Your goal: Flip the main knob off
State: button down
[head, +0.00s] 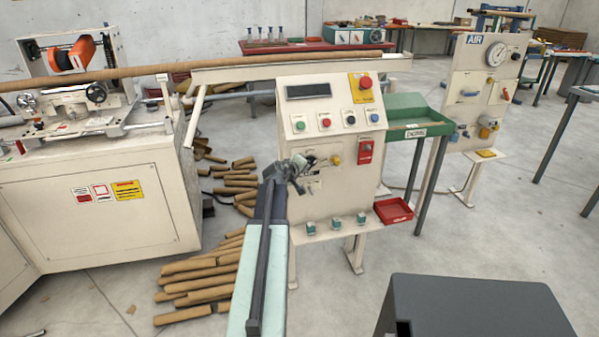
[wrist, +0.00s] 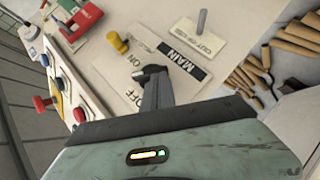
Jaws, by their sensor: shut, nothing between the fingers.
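The MAIN label (wrist: 184,60) is a black strip with white letters on the cream control panel (head: 345,112). ON and OFF markings are beside it in the wrist view. A yellow knob (wrist: 118,42) stands out near the ON marking and also shows in the head view (head: 336,159); I cannot tell whether it is the main knob. My gripper (wrist: 153,71) is shut and empty, its tip over the plate between ON and OFF and hiding part of it. In the head view my gripper (head: 299,165) is at the panel's left side, left of the yellow knob. Contact is unclear.
A grey lever (wrist: 201,21) stands on another plate near MAIN. A red switch box (head: 365,152) is right of the yellow knob, with push buttons (head: 324,123) above. A green tray (head: 405,130) and red bin (head: 393,211) are to the right. Cardboard tubes (head: 200,275) lie left.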

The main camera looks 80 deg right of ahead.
jog(key=shift+f+b, duration=0.3)
jog(key=shift+f, duration=0.1)
jog(key=shift+s+r, duration=0.1)
